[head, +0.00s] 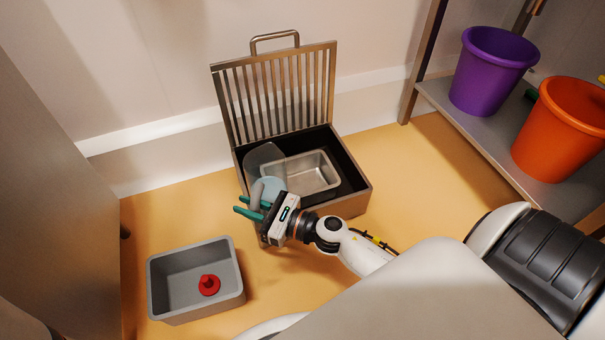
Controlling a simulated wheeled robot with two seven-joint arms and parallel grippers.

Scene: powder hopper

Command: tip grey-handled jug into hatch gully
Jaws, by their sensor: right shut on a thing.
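The jug (263,158) is clear, with pale blue stuff (271,186) showing near its lower part. Its grey handle (257,194) is between the teal fingers of my right gripper (252,207), which is shut on it. The jug is tilted over the left part of the hatch gully (350,184), a dark-lined box with a raised grille lid (282,95). A metal pan (322,178) sits inside the gully, right of the jug. My gripper hides the gully's front left corner. I cannot tell whether anything is pouring. My left gripper is out of view.
A grey bin (164,299) with a red object (209,285) inside stands on the floor at front left. A shelf (462,122) at right holds a purple bucket (487,78) and an orange bucket (559,130). Floor between bin and gully is clear.

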